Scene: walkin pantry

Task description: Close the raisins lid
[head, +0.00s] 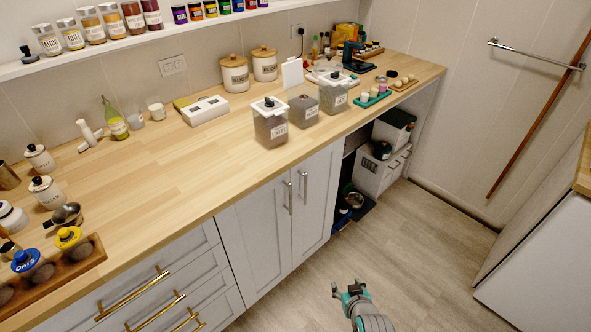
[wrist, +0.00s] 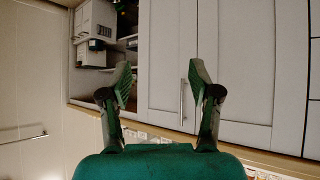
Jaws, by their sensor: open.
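Three clear square canisters with small labels stand in a row near the counter's front edge. The left canister (head: 270,127) and the right canister (head: 333,98) have white lids with dark knobs on them. The middle canister (head: 303,113) has its white lid (head: 292,73) standing upright at its back, so it is open. The labels are too small to read surely, so I cannot tell from print which holds raisins. My gripper (head: 352,290) is open and empty, low over the floor in front of the cabinets. In the wrist view my gripper (wrist: 160,90) faces the cabinet doors.
Two cream jars (head: 235,75) stand behind. A teal tray (head: 372,99) with small jars lies to the right. White cabinet doors (head: 280,210) with handles are below. The floor (head: 430,240) is free.

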